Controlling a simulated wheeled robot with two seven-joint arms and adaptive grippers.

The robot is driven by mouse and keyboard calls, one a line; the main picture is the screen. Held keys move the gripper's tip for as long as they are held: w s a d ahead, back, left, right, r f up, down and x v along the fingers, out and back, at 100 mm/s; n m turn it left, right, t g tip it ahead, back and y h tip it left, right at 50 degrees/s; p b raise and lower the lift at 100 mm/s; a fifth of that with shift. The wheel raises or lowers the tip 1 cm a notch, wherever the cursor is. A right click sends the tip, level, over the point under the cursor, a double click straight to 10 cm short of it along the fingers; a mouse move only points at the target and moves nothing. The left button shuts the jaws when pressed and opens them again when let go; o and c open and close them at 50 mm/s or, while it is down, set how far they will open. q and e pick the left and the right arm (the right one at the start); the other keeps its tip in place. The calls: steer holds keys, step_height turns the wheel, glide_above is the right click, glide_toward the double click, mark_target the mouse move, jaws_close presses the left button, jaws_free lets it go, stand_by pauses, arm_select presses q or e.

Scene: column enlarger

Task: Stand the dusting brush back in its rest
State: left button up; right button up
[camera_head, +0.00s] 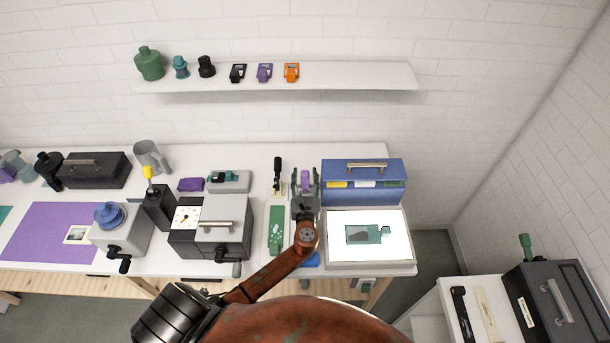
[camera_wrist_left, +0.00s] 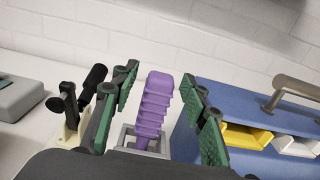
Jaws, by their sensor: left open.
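A purple ribbed handle (camera_wrist_left: 155,105), which looks like the dusting brush, stands upright in a square grey holder (camera_wrist_left: 126,135), which looks like its rest. Its lower part is hidden inside the holder and behind my wrist. The purple handle (camera_head: 305,180) also shows in the head view, left of the blue case. My left gripper (camera_head: 305,173) is open, with one green-padded finger on each side of the handle. In the left wrist view the gripper (camera_wrist_left: 160,75) shows gaps between both fingers and the handle. My right gripper is not in view.
A black-handled tool (camera_head: 278,170) stands in a cream holder close left. A blue case (camera_head: 362,171) with coloured drawers is close right. A lit light panel (camera_head: 338,252) and a green strip (camera_head: 276,230) lie nearer. A grey box with a crank (camera_head: 224,222) is further left.

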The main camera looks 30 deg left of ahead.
arm_select(q)
steer(key=shift+p+v, duration=0.45)
steer(key=shift+v, duration=2)
steer(key=p+v, duration=0.1)
steer(key=v, duration=0.2)
steer(key=v, duration=1.2)
steer(key=shift+a+r, duration=0.1)
steer(key=shift+r, duration=0.05)
